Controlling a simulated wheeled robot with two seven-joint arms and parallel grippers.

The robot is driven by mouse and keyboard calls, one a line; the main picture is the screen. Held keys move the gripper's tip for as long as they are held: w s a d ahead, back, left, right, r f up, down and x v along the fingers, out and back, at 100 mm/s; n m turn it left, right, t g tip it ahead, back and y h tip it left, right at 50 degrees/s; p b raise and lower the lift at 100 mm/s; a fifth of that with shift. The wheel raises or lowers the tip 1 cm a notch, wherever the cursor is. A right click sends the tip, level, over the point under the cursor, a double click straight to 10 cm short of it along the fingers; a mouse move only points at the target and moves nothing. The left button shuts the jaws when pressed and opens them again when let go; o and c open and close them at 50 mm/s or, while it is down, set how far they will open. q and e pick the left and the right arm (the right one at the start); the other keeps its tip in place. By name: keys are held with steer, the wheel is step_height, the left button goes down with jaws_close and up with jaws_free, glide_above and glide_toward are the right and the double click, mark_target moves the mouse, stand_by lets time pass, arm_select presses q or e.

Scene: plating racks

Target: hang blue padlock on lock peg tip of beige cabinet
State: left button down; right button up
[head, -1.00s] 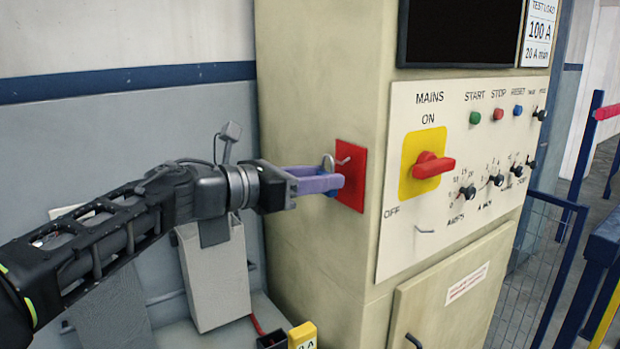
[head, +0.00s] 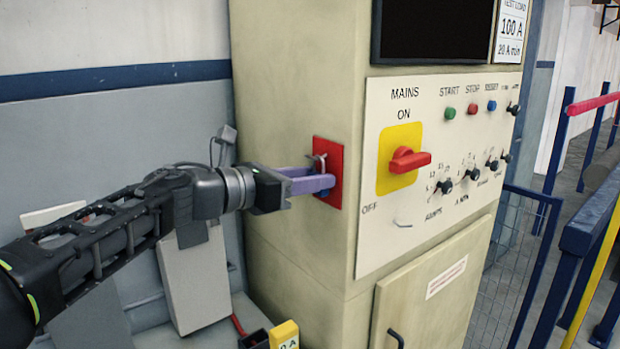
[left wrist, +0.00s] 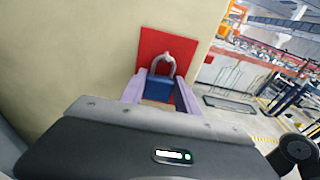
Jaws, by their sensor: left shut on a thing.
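The blue padlock (left wrist: 160,90) is between the purple fingers of my left gripper (head: 318,182), with its grey shackle pointing up, in front of the red plate (left wrist: 181,48). The gripper is shut on it. In the head view the fingers hide most of the padlock, and the shackle shows at the red plate (head: 335,153) on the side of the beige cabinet (head: 290,80). The lock peg (head: 319,156) shows small beside the shackle; I cannot tell whether the shackle is around it. My right gripper is not in view.
A grey box (head: 195,280) stands below my left arm, and a yellow block (head: 284,334) is at the bottom. A blue mesh fence (head: 510,260) is at right.

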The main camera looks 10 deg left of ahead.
arm_select(q)
steer(key=shift+f, duration=0.15)
steer(key=c, duration=0.8)
jaws_free()
steer(key=shift+b+v, duration=0.9)
steer(key=shift+v, duration=2.95)
